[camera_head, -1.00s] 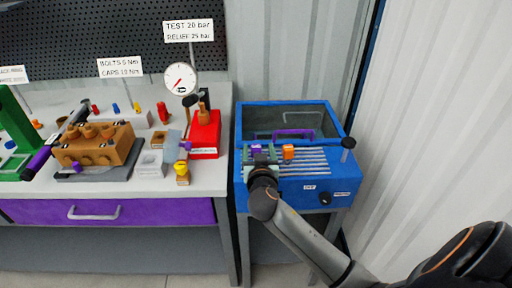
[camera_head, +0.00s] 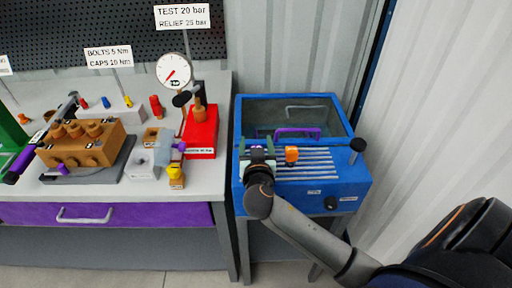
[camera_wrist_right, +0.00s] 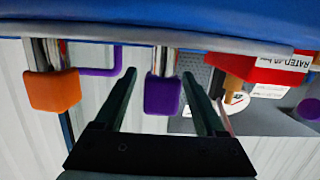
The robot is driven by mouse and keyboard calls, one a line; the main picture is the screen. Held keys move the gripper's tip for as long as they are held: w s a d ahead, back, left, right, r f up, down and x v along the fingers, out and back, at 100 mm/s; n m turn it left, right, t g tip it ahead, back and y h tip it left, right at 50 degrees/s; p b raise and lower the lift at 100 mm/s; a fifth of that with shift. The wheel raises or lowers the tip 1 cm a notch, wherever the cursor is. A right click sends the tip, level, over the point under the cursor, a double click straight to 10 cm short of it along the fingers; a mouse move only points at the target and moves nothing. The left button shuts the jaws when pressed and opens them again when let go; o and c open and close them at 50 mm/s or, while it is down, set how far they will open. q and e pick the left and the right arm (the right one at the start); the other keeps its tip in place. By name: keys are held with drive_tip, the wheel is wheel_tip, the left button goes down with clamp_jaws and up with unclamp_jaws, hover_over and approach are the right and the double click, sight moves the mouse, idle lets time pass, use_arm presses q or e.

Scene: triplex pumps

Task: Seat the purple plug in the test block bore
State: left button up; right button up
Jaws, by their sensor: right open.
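The purple plug (camera_wrist_right: 162,95) has a shiny metal shank and shows in the right wrist view between the two fingers of my right gripper (camera_wrist_right: 158,92). The gripper is open, with a visible gap on both sides of the purple head. In the head view my right gripper (camera_head: 257,145) is over the left side of the blue machine's slatted top, with a bit of the purple plug (camera_head: 257,149) between its fingers. A pale block with a round hole (camera_head: 143,165), which looks like the test block, stands on the bench. My left gripper is out of view.
An orange-headed piece (camera_head: 291,155) lies just right of my gripper on the blue machine (camera_head: 300,198). The red gauge stand (camera_head: 203,140) and a yellow piece (camera_head: 176,176) stand on the bench to the left.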

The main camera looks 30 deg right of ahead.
drive_tip(key=shift+c, duration=0.2)
clamp_jaws()
idle(0.6)
